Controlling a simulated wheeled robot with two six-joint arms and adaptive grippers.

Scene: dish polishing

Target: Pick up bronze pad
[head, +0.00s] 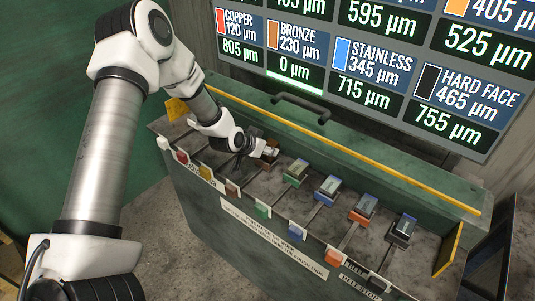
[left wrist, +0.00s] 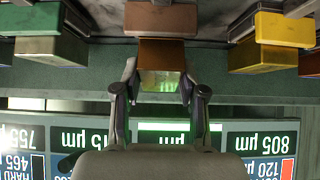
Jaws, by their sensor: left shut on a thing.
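The bronze pad (head: 271,152) is a brown block with a pale shiny face, in the upper row of the green bench. In the left wrist view the brown pad (left wrist: 162,53) shows in the middle, its shiny face toward my gripper. My left gripper (head: 258,147) reaches it from the left. Its two fingers (left wrist: 160,91) stand on either side of the pad's near end and are shut on it. The pad is still in line with its brown station block (left wrist: 160,20); I cannot tell whether it is lifted. My right gripper is not in view.
Green (head: 297,171), blue (head: 328,189), orange (head: 363,208) and black (head: 402,229) pads stand to the right on the bench (head: 250,226). Coloured tabs line its front edge. A yellow rail (head: 345,151) and a screen (head: 375,60) are behind; the bronze panel reads 0 µm.

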